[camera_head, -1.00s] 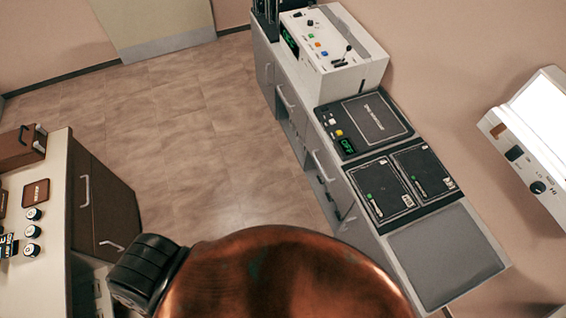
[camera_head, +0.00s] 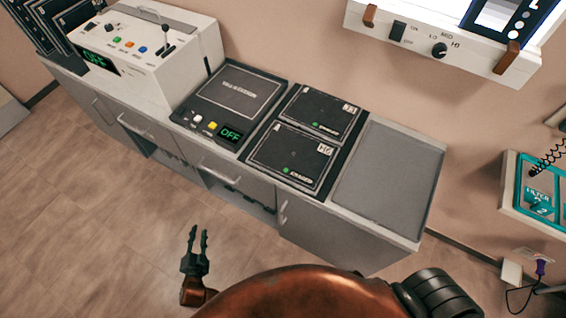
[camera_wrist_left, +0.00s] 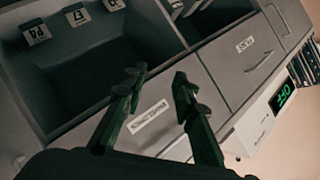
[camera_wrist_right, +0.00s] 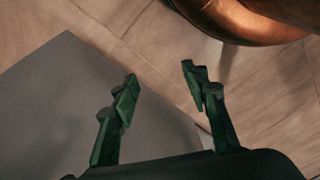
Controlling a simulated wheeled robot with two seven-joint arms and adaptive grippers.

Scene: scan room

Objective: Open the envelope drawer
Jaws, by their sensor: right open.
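In the left wrist view, a grey drawer front with a long white label (camera_wrist_left: 148,117) shows behind my left gripper (camera_wrist_left: 158,76). The label appears upside down and I cannot read it surely. A second drawer front (camera_wrist_left: 240,62) with a short label and a bar handle lies to its right. In the head view, two shut drawer fronts with bar handles, one left (camera_head: 140,125) and one nearer the middle (camera_head: 238,182), sit under the counter. My left gripper (camera_head: 196,238) is open and empty, in front of the cabinet. My right gripper (camera_wrist_right: 160,76) is open and empty, outside the head view.
The counter holds a white control box (camera_head: 150,60), a black unit with a green OFF display (camera_head: 235,95), two black cassettes (camera_head: 290,155) and a bare grey panel (camera_head: 390,180). A lit wall box (camera_head: 440,35) hangs above. Floor is free at left.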

